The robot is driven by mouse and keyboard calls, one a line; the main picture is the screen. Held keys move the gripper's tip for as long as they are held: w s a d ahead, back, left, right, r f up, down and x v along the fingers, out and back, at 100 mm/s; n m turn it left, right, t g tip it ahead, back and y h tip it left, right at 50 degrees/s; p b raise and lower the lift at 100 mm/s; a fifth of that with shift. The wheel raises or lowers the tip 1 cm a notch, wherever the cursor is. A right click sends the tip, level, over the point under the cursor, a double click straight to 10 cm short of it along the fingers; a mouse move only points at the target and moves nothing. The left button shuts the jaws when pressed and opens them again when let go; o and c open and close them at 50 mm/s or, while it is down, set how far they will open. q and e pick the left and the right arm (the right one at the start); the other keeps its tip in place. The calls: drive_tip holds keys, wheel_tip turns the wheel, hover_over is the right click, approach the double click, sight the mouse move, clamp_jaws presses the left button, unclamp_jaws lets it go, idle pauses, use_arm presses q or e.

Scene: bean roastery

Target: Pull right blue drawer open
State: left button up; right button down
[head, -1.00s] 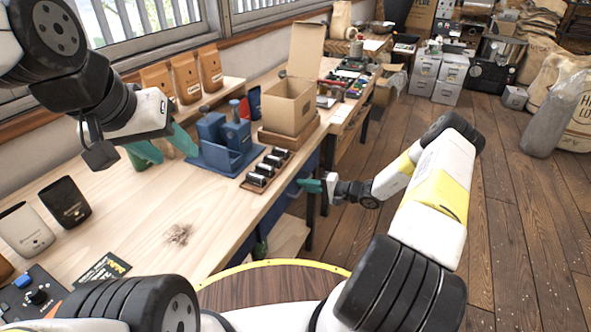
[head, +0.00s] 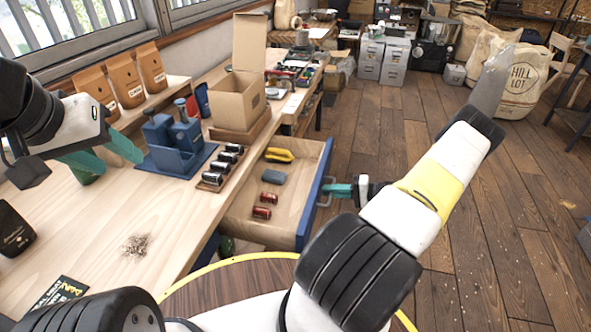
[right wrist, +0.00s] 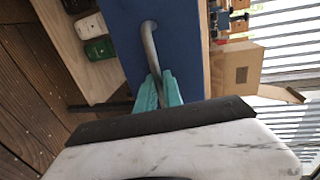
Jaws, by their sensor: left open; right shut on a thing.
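The blue drawer (head: 314,200) under the workbench stands pulled well out in the head view, its wooden inside showing. Its blue front also shows in the right wrist view (right wrist: 185,45). My right gripper (head: 338,190) is shut on the grey bar handle (right wrist: 149,42) of that front; in the right wrist view its teal fingers (right wrist: 158,91) close around the bar. My left gripper (head: 112,163) is open and empty above the bench, left of the blue rack.
The blue rack (head: 178,148), a row of dark cylinders in a wooden holder (head: 222,167) and an open cardboard box (head: 240,98) stand on the bench (head: 160,205). Brown bags (head: 122,82) line the window shelf. Wooden floor is free to the right of the drawer.

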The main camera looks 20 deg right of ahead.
drive_tip(key=f+v, duration=0.1)
drive_tip(key=v, duration=0.5)
drive_tip(key=shift+s+f, duration=0.2)
drive_tip(key=shift+d, duration=0.1)
drive_tip(key=c, duration=1.8)
unclamp_jaws()
drive_tip(key=v, duration=0.8)
drive_tip(key=shift+w, duration=0.1)
